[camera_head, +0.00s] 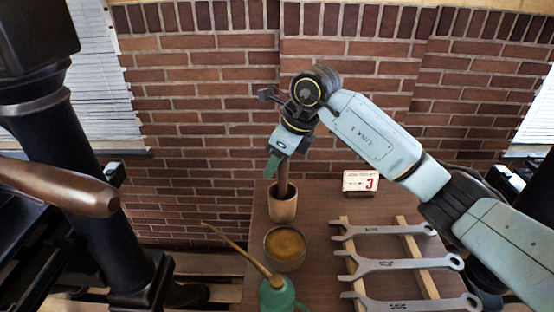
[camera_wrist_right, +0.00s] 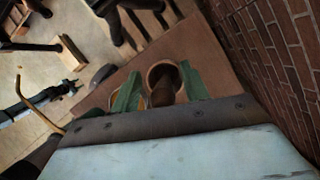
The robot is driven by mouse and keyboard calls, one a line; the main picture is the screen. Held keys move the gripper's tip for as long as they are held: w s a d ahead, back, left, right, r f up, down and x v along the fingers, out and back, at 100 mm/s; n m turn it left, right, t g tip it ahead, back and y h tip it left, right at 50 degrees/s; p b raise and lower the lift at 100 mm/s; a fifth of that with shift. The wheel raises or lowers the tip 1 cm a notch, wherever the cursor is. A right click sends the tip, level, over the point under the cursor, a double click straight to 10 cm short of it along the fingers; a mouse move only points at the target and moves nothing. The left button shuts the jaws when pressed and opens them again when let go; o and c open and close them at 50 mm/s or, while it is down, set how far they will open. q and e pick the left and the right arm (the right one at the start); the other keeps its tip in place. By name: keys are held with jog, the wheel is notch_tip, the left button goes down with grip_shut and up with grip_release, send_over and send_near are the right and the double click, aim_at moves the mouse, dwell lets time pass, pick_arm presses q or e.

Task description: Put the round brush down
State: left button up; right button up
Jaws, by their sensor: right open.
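The round brush (camera_head: 283,178) stands upright with its brown handle up in a tan cup (camera_head: 284,207) on the wooden table; its lower end is hidden inside the cup. My right gripper (camera_head: 276,162) is above the cup at the top of the handle. In the right wrist view the green fingers of this gripper (camera_wrist_right: 161,74) are apart, with the brush handle (camera_wrist_right: 162,96) between them and the cup rim (camera_wrist_right: 153,70) beyond. I cannot tell whether a finger touches the handle.
A round tin (camera_head: 285,262) with amber contents and an oil can (camera_head: 277,294) with a long spout stand in front of the cup. Wrenches (camera_head: 400,264) lie on wooden strips to the right. A small calendar block (camera_head: 360,183) is at the back. A brick wall (camera_head: 200,120) rises behind.

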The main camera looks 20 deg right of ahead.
jog(key=b+v, duration=0.1)
jog(key=v, duration=1.1)
jog(key=shift+r, duration=0.1)
